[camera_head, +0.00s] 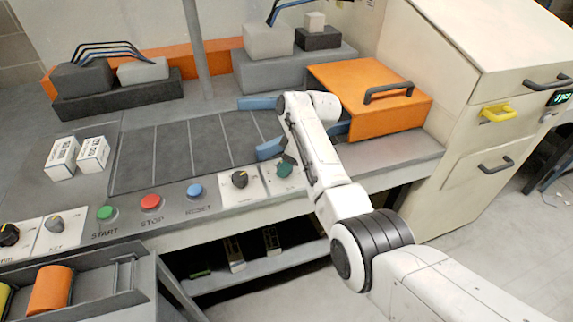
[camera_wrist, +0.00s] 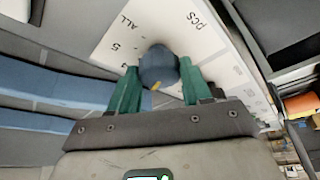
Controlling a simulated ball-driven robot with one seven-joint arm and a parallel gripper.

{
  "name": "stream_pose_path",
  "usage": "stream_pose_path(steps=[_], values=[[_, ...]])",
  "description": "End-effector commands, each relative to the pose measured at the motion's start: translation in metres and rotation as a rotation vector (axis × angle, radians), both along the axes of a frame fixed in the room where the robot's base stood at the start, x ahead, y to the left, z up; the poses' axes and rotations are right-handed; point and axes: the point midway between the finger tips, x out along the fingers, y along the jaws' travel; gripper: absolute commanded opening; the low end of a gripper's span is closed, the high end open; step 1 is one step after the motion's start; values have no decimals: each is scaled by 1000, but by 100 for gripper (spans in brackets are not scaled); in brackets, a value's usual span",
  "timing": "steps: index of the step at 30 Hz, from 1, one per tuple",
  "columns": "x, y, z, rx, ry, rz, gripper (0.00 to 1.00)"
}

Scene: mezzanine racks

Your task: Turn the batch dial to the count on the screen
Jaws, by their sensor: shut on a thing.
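The batch dial is a dark blue-grey round knob (camera_wrist: 158,66) with a yellow pointer mark, in the middle of the wrist view. Its white plate (camera_wrist: 205,40) carries "pcS", "ALL", "5" and other marks partly covered. The pointer faces down, toward my gripper's palm. My gripper (camera_wrist: 155,80) has its green fingers shut on both sides of the knob. In the head view my gripper (camera_head: 285,168) is over the right-hand dial plate and hides that knob. A small screen (camera_head: 560,97) with green characters is at the far right; its count is too small to read surely.
A black knob (camera_head: 240,179) sits just left of my gripper. Blue, red and green buttons (camera_head: 151,202) line the panel farther left. An orange cover (camera_head: 370,95) with a handle stands behind my arm. A beige cabinet (camera_head: 490,70) is at right.

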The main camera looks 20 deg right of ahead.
Motion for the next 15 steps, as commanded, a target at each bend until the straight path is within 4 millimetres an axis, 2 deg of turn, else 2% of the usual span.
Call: stream_pose_path(steps=[14, 15], values=[[0, 0, 0, 0, 0, 13, 18], [0, 0, 0, 0, 0, 13, 50]])
